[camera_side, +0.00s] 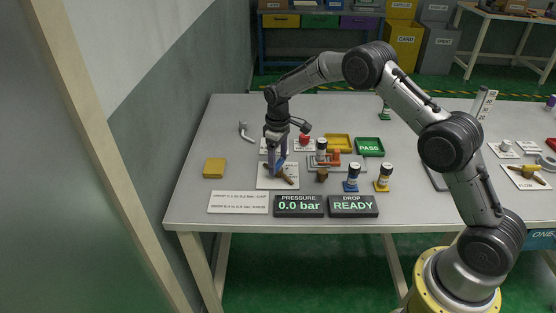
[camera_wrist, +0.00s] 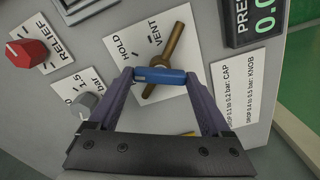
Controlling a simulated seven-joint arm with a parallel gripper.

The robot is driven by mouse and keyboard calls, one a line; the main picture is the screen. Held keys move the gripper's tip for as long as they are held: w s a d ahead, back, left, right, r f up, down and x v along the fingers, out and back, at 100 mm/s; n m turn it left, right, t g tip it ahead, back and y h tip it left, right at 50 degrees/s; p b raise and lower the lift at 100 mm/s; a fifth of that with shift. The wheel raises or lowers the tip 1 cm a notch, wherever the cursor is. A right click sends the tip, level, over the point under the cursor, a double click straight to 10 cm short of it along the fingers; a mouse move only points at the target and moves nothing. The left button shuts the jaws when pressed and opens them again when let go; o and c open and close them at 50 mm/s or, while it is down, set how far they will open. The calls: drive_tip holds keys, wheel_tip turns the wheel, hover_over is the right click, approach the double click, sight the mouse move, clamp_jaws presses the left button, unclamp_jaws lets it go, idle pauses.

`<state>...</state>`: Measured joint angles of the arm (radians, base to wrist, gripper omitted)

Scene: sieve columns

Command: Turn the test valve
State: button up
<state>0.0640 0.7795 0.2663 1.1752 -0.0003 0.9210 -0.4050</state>
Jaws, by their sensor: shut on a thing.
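The test valve has a blue lever (camera_wrist: 161,75) and a brass body or pipe (camera_wrist: 175,45) on a white plate (camera_wrist: 205,45) marked HOLD and VENT. In the wrist view the lever lies crosswise and the brass pipe runs slantwise beneath it. My gripper (camera_wrist: 160,78) is shut on the blue lever, one finger at each end. In the side view my gripper (camera_side: 277,168) points down over the valve plate (camera_side: 264,183), with the brass part (camera_side: 288,179) showing at its right. The fingers partly hide the lever there.
A red RELIEF knob (camera_wrist: 29,53) and a grey knob (camera_wrist: 87,104) stand beside the plate. The pressure display (camera_side: 298,206) reads 0.0 bar and the drop display (camera_side: 353,206) reads READY. Columns with blue (camera_side: 352,183) and yellow (camera_side: 383,184) bases stand to the right. A yellow block (camera_side: 214,168) lies left.

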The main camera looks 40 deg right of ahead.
sight(278, 163)
drive_tip(key=n, duration=0.4)
drive_tip(key=shift+r+n, duration=0.1)
drive_tip(key=shift+n, duration=0.3)
idle(0.4)
drive_tip(key=o, duration=1.2)
drive_tip(key=shift+c, duration=0.2)
drive_tip(key=shift+r, duration=0.1)
wheel_tip(278, 163, up, 14)
drive_tip(key=shift+f, duration=0.2)
drive_tip(key=shift+r, duration=0.1)
